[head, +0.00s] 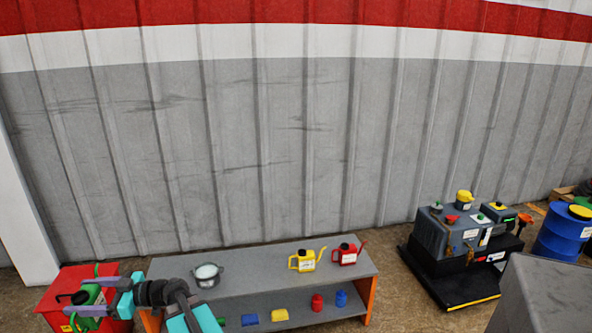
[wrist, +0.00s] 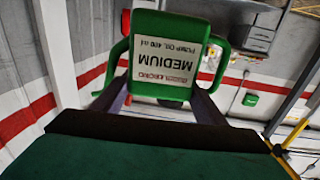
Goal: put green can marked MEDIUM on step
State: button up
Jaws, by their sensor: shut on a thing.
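The green can marked MEDIUM (wrist: 168,25) fills the upper middle of the wrist view, its white label upside down in the picture. My gripper (wrist: 160,101) is shut on it, with a finger on either side. In the head view the green can (head: 90,296) shows at the lower left, partly hidden by my gripper (head: 106,290). It appears over or in front of the red box; I cannot tell whether they touch. A low black platform with a yellow edge (head: 474,303), which may be the step, lies at the right under the grey machine.
A red box (head: 62,290) stands at the left. A grey two-level shelf (head: 240,272) holds a pot (head: 207,275), a yellow can (head: 304,261), a red can (head: 347,254) and small containers below. A blue drum (head: 560,235) and grey block (head: 548,295) stand right.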

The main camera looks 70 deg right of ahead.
jog(key=s+a+r+n+g+y+p, duration=0.2)
jog(key=a, duration=0.6)
jog(key=s+a+r+n+g+y+p, duration=0.1)
jog(key=a+r+n+g+y+p, duration=0.1)
jog(key=a, duration=0.5)
jog(key=shift+s+a+r+n+g+y, duration=0.15)
jog(key=shift+s+a+n+g+y, duration=0.3)
jog(key=shift+y, duration=0.35)
